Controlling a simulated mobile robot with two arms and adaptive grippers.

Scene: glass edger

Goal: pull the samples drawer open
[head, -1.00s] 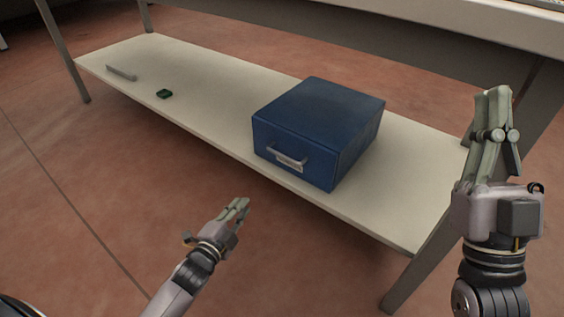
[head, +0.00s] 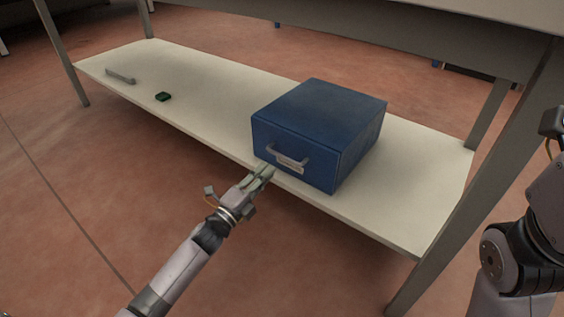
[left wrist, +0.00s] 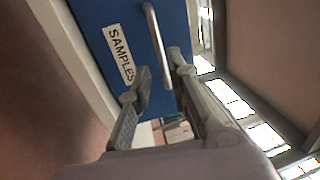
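A blue drawer box (head: 312,125) sits on the low shelf, its front flush and shut. The front carries a grey bar handle (head: 288,154) with a white label below it. In the left wrist view the label (left wrist: 121,54) reads SAMPLES, and the handle (left wrist: 157,42) runs down between my fingers in the picture. My left gripper (head: 266,172) is just in front of the handle, near its left end. It also shows in the left wrist view (left wrist: 160,62), fingers apart with a gap. I cannot tell whether a finger touches the handle. My right gripper is out of view; its arm shows at the right edge.
The cream shelf (head: 205,92) has a small dark green object (head: 163,97) and a grey bar-shaped piece (head: 120,77) on its left part. A grey table leg (head: 487,170) stands to the right of the box. The floor in front is clear.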

